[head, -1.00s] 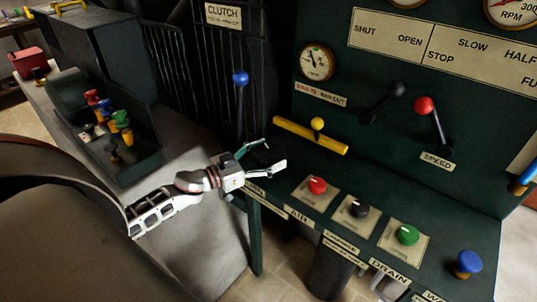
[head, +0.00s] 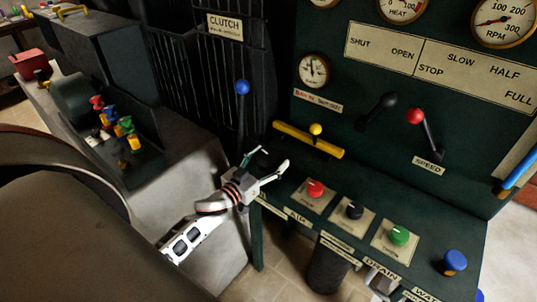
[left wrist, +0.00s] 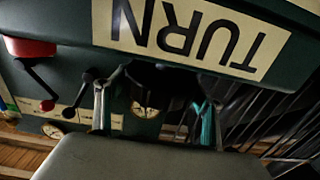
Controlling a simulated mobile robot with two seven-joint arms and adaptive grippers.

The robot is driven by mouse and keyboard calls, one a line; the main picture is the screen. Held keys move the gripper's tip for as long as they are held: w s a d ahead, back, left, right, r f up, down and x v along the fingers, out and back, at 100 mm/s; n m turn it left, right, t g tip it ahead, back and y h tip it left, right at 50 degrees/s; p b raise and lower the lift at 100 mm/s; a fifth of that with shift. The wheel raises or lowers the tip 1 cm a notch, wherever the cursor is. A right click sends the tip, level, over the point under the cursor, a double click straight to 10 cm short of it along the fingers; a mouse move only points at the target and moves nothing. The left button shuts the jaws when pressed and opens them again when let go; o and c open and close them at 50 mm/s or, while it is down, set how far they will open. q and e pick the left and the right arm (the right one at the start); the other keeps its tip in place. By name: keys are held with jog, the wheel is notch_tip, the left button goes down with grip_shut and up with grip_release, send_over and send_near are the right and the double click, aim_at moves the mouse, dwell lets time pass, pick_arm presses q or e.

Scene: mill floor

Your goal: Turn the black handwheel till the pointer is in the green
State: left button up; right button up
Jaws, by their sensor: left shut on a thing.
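The black handwheel (head: 271,162) is a small dark shape at the left end of the green console, mostly hidden by my left gripper. My left gripper (head: 274,157) reaches it from the left, with a finger on either side, shut on it. In the left wrist view, a black round shape (left wrist: 155,76) lies between the two fingers (left wrist: 154,112), beside an upside-down "TURN" label (left wrist: 190,36). A small white dial (head: 313,70) with a dark pointer is on the panel; I cannot make out a green band. My right gripper is not recognisable.
Red (head: 315,189), black (head: 354,210), green (head: 398,236) and blue (head: 455,262) knobs line the console. A blue-topped clutch lever (head: 242,88) stands behind. A grey block (head: 185,190) is left.

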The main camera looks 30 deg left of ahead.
pick_arm(q)
jog(key=shift+d+r+n+y, duration=0.1)
jog(key=shift+n+y, duration=0.3)
jog(key=shift+y, duration=0.2)
jog(key=shift+n+y, duration=0.6)
jog(key=shift+y, duration=0.3)
jog(key=shift+n+g+y+b, duration=0.3)
jog(key=shift+n+y+b, duration=0.5)
jog(key=shift+y, duration=0.5)
jog(key=o, duration=1.1)
